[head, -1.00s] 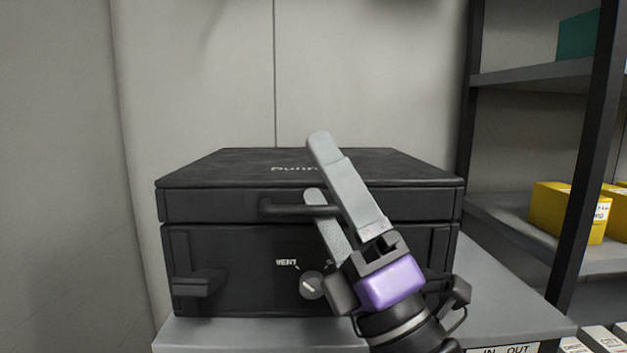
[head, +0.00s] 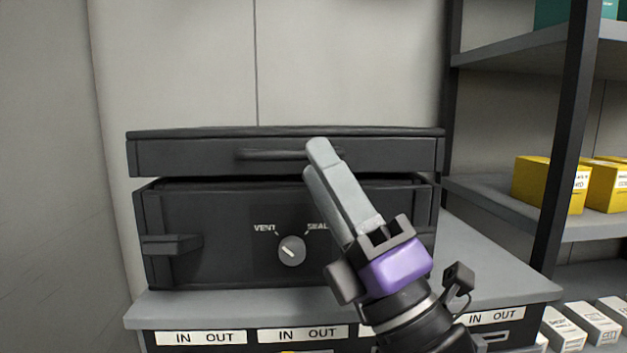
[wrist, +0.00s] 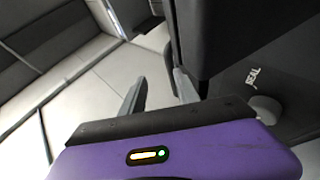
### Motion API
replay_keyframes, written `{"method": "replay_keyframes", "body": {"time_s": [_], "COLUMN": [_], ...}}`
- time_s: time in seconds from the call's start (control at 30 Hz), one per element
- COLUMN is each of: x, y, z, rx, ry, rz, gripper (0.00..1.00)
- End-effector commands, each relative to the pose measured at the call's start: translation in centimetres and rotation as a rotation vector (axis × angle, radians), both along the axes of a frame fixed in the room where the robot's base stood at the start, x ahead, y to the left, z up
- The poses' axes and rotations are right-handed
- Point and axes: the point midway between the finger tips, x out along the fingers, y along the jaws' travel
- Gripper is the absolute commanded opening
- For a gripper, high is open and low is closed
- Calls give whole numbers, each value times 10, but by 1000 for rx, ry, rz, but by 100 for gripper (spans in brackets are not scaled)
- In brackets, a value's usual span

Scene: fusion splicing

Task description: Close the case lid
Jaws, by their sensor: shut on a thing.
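The black case (head: 218,222) stands on a grey cabinet top. Its lid (head: 185,156) is partly raised at the front, with a dark narrow gap between lid and body. A bar handle (head: 262,154) runs along the lid's front. My gripper (head: 314,160) is at the handle's right end, its grey fingers close together and shut on the handle; the fingers hide the contact. In the wrist view, the fingers (wrist: 160,92) are beside the dark lid (wrist: 240,35). A round knob (head: 292,250) sits on the case front between VENT and SEAL labels.
A latch-like block (head: 172,244) sticks out at the case's front left. The cabinet top (head: 480,255) is clear to the right. A shelf rack with yellow boxes (head: 543,185) stands at the right. A grey wall is behind the case.

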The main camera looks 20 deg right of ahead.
Motion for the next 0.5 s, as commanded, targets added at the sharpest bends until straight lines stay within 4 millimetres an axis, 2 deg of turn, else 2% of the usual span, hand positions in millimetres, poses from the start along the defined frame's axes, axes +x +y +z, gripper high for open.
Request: {"method": "replay_keyframes", "body": {"time_s": [0.03, 0.5], "x": [-5, -10], "y": [2, -5], "z": [0, -22], "rx": [-2, -5], "ry": [-14, -7], "rz": [5, 3], "gripper": [22, 22]}}
